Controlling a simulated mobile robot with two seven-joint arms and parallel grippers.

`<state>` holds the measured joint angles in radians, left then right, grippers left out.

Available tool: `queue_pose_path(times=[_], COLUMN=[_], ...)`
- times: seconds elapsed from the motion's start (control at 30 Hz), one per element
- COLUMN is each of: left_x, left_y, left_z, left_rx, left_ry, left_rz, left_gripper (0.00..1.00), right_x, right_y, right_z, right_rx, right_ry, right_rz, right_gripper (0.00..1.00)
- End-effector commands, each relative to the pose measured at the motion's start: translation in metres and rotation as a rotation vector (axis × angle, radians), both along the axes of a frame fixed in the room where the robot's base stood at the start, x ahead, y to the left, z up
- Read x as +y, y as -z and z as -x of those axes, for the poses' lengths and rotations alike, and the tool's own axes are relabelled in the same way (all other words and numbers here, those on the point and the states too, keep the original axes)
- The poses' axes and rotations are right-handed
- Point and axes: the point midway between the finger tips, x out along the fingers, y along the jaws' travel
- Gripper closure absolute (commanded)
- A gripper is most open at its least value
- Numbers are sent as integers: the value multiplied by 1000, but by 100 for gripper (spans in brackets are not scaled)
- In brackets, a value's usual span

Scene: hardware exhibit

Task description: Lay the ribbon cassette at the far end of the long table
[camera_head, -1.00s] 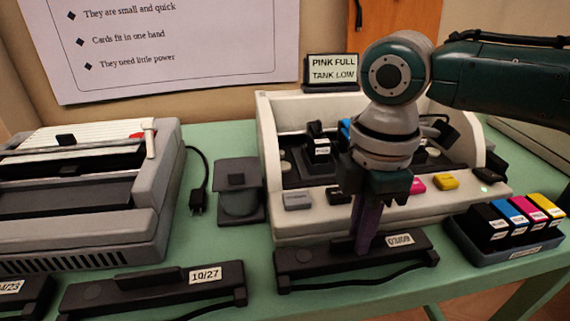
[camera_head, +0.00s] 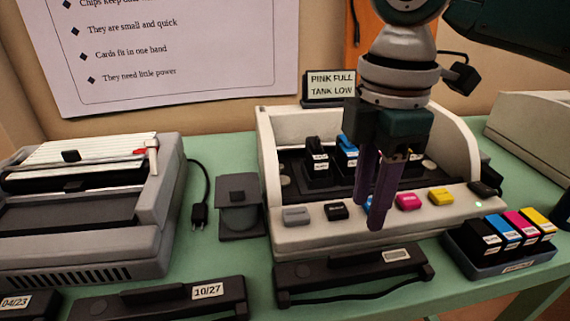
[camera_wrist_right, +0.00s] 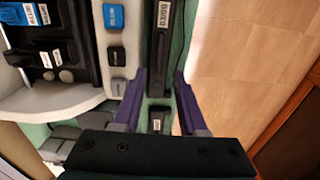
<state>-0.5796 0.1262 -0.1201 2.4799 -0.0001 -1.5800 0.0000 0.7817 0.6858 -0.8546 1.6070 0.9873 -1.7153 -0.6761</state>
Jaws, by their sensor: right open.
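Three dark ribbon cassettes lie in a row along the front edge of the long table (camera_head: 210,258). The nearest to my right gripper is a cassette (camera_head: 350,274) in front of the white printer; its label looks like 03/00 in the wrist view (camera_wrist_right: 163,45). To its left lies the cassette labelled 10/27 (camera_head: 160,300), then one labelled 04/23 (camera_head: 18,303), cut off by the frame. My right gripper (camera_head: 368,215) hangs above and behind the nearest cassette, purple fingers apart and empty; the wrist view shows the fingers (camera_wrist_right: 158,78) on either side of it. My left gripper is out of view.
The white printer (camera_head: 285,240) with black and coloured tanks stands close behind the gripper. A tray of ink cartridges (camera_head: 480,262) sits at right, a grey dot-matrix printer (camera_head: 90,240) at left.

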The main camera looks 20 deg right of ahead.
Motion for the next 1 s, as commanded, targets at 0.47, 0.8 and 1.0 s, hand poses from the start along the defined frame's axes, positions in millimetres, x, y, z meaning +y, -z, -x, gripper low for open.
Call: queue_pose_path(times=[0.47,0.8,1.0], left_x=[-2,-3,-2], left_y=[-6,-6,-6], left_z=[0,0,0], left_rx=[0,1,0], left_ry=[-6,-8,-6], left_rz=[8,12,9], left_gripper=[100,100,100], right_x=[52,95,54], right_y=[9,42,43], right_z=[32,114,154], right_rx=[-41,-173,-236], right_ry=[54,676,1042], right_rz=[-88,-299,-244], right_gripper=[58,58,58])
